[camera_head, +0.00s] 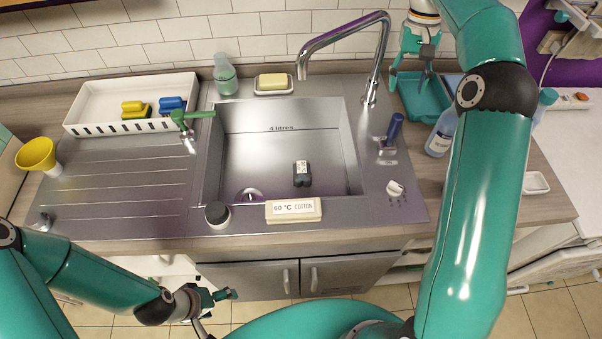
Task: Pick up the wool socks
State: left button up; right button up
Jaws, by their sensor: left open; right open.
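A small dark bundle with a white label (302,174) lies on the floor of the steel sink basin (260,150), right of its middle. It may be the wool socks, but its label is too small to read. Nothing else in view is clearly socks. My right gripper (411,76) is open and empty, fingers pointing down over the teal tray (422,98), behind and right of the sink. My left gripper (218,310) is open and low in front of the cabinet, below the counter edge, apart from the bundle.
A tall faucet (372,75) arches over the back right of the basin. A block marked "60 °C COTTON" (293,211) stands on the front rim. A white tray (100,105) holds blue and yellow items. A clear bottle (440,135) stands right. The ribbed drainboard (120,190) is mostly clear.

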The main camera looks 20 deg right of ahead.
aim_at(302, 175)
jog(key=k, duration=1)
